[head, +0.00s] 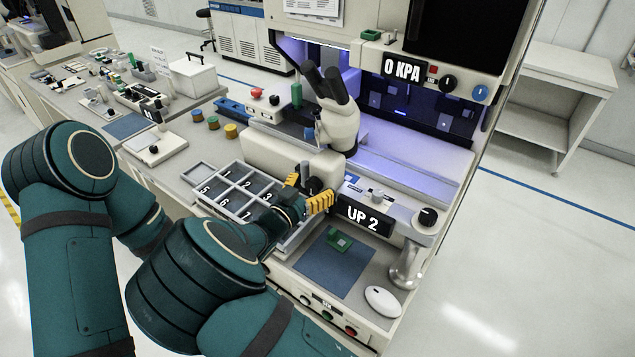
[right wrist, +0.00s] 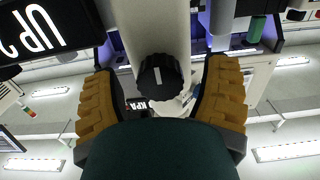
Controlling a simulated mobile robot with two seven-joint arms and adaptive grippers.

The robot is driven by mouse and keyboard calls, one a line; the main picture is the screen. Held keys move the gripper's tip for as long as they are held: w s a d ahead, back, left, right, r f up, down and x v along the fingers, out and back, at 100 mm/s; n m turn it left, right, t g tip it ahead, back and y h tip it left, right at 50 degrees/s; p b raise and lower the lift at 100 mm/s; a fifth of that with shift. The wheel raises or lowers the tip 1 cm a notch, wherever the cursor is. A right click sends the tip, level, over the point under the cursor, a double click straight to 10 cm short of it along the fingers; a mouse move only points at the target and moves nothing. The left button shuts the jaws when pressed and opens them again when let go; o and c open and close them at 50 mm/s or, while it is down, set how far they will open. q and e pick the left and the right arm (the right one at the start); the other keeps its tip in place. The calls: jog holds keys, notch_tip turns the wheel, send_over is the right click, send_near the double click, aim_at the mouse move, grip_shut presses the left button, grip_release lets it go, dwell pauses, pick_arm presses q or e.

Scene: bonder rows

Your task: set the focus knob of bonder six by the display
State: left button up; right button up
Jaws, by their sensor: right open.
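The black focus knob (right wrist: 160,78) shows in the right wrist view, with a white mark on its face. It also shows in the head view (head: 312,185), on the bonder's side below the microscope (head: 338,115). My right gripper (head: 304,190) is open with its yellow fingers on either side of the knob. In the right wrist view, gaps show between the knob and both fingers (right wrist: 168,100). The display (head: 366,218) reads "UP 2", right of the gripper; it shows turned over in the right wrist view (right wrist: 40,32). My left gripper is not in view.
A tray with numbered compartments (head: 207,205) lies left of the gripper. A blue mat (head: 318,273) with a green board (head: 339,239) and a white mouse (head: 382,301) lie in front. Another black knob (head: 428,216) sits right of the display. A "0 KPA" display (head: 402,70) is above.

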dwell(0.3)
jog(key=c, duration=1.2)
